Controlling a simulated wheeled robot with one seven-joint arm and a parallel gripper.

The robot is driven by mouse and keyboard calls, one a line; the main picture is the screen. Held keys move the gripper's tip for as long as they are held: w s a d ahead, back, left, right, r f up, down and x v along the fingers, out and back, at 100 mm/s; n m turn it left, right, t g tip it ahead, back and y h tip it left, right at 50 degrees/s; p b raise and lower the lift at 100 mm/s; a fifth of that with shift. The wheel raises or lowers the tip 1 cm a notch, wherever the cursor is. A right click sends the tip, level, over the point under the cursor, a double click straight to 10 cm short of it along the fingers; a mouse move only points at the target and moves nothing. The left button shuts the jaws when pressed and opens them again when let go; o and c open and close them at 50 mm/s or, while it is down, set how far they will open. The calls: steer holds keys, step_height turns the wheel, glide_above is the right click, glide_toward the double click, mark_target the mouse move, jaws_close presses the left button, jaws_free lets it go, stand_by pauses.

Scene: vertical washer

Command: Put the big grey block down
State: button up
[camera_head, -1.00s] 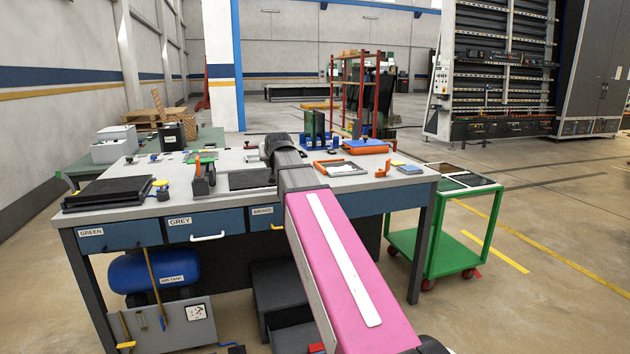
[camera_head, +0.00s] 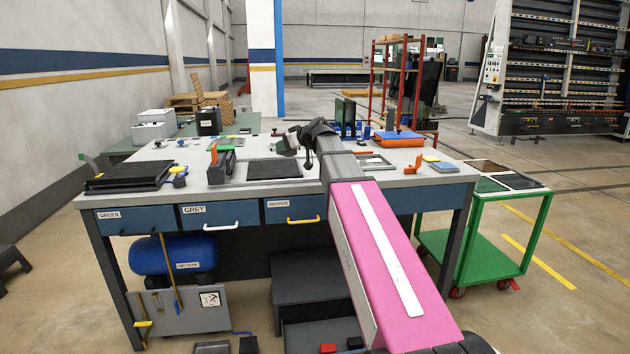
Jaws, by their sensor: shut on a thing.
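My gripper (camera_head: 300,143), at the end of my pink and dark grey arm, is over the back half of the workbench (camera_head: 225,193). It is shut on a dark grey block (camera_head: 284,145), which sits tilted at the gripper's left side. The block is small in view and partly hidden by the gripper. I cannot tell whether it touches the bench top. A flat black mat (camera_head: 274,170) lies on the bench, in front of and left of the gripper.
A black stack (camera_head: 130,176) and an orange-handled tool (camera_head: 222,163) stand left. An orange case (camera_head: 398,139), a tray (camera_head: 374,161) and a blue box (camera_head: 444,167) lie right. A green cart (camera_head: 484,250) stands beside the bench. Bare bench top shows around the mat.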

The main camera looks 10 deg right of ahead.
steer(key=shift+a, duration=0.1)
steer(key=d+f, duration=0.2)
steer(key=d, duration=0.1)
steer(key=w+d+f, duration=0.1)
steer(key=d+f, duration=0.1)
steer(key=d, duration=0.2)
steer(key=w+d+f, duration=0.1)
steer(key=d+f, duration=0.1)
steer(key=d, duration=0.2)
steer(key=shift+w+f, duration=0.15)
steer(key=shift+f, duration=2.25)
steer(key=shift+f, duration=0.1)
steer(key=o, duration=1)
